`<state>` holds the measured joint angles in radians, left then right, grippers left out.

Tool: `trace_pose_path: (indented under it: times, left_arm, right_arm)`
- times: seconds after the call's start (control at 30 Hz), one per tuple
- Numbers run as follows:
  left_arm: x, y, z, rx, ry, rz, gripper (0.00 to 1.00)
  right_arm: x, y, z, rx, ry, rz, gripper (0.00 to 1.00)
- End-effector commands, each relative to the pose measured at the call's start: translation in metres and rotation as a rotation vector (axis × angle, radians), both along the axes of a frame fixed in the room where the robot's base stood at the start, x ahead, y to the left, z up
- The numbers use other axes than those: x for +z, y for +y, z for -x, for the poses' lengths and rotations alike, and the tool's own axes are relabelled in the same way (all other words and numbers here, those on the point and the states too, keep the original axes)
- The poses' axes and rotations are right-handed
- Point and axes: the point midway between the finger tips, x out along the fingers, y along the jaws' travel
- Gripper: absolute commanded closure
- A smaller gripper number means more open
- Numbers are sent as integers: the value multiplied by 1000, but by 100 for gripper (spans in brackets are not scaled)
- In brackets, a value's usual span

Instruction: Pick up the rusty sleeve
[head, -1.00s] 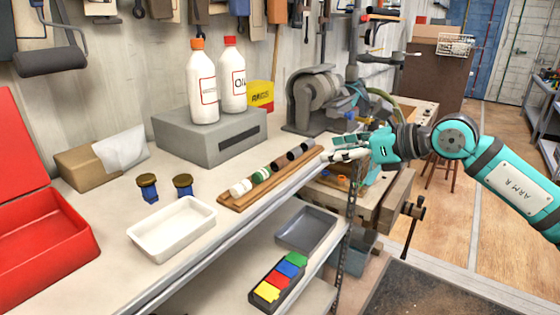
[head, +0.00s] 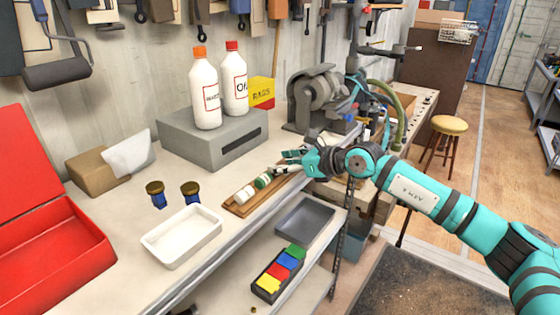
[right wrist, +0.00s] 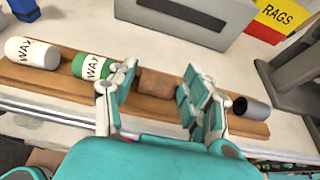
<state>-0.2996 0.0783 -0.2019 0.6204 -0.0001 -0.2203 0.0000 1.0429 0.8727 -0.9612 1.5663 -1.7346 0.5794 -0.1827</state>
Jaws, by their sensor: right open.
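The rusty sleeve (right wrist: 160,83) is a brown cylinder lying on a wooden rack (right wrist: 145,112); the rack also shows in the head view (head: 237,207). My right gripper (right wrist: 158,90) is open, with its fingers on either side of the sleeve in the right wrist view. I cannot tell whether they touch it. In the head view my right gripper (head: 285,162) is over the rack's far end and hides the sleeve. My left gripper is not in view.
A green-banded wax can (right wrist: 93,67) lies just left of the fingers, with a white wax can (right wrist: 32,53) beyond it. A dark grey cylinder (right wrist: 251,108) lies to the right. A grey box (head: 215,138) stands behind. A white tray (head: 182,236) is at the front left.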

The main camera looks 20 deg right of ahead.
Motion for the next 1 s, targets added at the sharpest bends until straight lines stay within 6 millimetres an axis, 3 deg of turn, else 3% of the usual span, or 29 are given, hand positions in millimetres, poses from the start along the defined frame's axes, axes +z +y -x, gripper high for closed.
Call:
trace_pose_path:
  times: [0.27,0.63,1.0]
  left_arm:
    - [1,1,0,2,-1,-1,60]
    - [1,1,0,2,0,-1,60]
    - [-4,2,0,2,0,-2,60]
  right_arm:
    - [-2,2,-3,0,-1,1,50]
    - [-2,2,-2,0,0,0,98]
    - [3,2,-3,1,-4,-1,98]
